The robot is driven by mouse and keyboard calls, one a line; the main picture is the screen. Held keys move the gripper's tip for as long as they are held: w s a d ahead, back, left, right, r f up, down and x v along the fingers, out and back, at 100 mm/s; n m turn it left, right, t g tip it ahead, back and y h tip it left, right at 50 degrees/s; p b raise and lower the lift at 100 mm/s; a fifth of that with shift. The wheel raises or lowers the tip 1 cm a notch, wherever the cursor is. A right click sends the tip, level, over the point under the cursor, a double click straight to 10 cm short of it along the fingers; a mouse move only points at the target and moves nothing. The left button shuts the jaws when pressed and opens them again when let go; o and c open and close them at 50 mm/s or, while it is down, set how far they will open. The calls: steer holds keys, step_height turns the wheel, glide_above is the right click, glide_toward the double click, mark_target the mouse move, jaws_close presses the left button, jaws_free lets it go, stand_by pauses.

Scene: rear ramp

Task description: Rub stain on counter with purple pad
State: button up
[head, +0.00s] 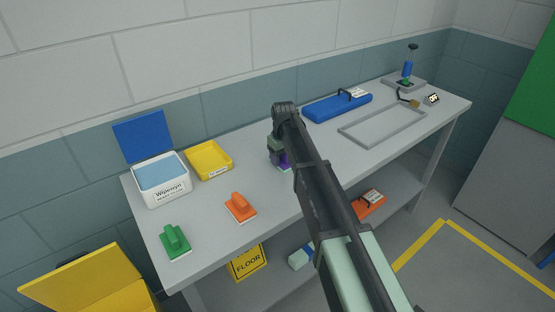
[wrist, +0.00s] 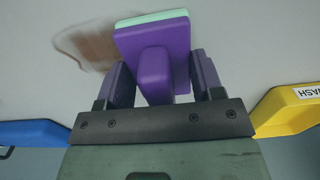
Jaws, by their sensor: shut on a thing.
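The purple pad (wrist: 155,44) has a block-shaped handle and a pale green layer along its far edge. My gripper (wrist: 155,82) is shut on the handle, with a dark finger at each side. In the head view the purple pad (head: 283,160) shows at the counter, partly hidden by my arm, and my gripper (head: 275,150) is above it. The brown stain (wrist: 88,46) is a smeared patch on the grey counter (head: 225,175), to the left of the pad in the wrist view. The pad overlaps the stain's edge. I cannot tell whether the pad touches the counter.
On the counter are a green pad (head: 174,242), an orange pad (head: 240,207), a white wipes box (head: 163,190) with its blue lid up, a yellow tray (head: 222,151), a blue case (head: 325,107) and a grey frame (head: 350,133). The front middle of the counter is clear.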

steer(key=shift+w+d, duration=0.7)
steer(key=shift+d, duration=0.35)
steer(key=shift+w+d, duration=0.65)
steer(key=shift+d, duration=0.45)
steer(key=shift+w+d, duration=0.7)
steer(key=shift+d, duration=0.35)
steer(key=shift+w+d, duration=0.7)
steer(key=shift+d, duration=0.3)
steer(key=shift+w+d, duration=0.15)
steer(key=shift+d, duration=0.4)
steer(key=s+a, duration=0.2)
steer(key=shift+a+f, duration=0.1)
steer(key=shift+a, duration=0.2)
steer(key=shift+s+a, duration=0.65)
steer(key=shift+a, duration=0.4)
steer(key=shift+s+a, duration=0.65)
steer(key=shift+a, duration=0.4)
steer(key=shift+s+a, duration=0.65)
steer(key=shift+a, duration=0.4)
steer(key=shift+s+a, duration=0.5)
steer(key=shift+a, duration=0.2)
steer(key=shift+s+a, duration=0.45)
steer(key=shift+a, duration=0.25)
steer(key=shift+w, duration=0.1)
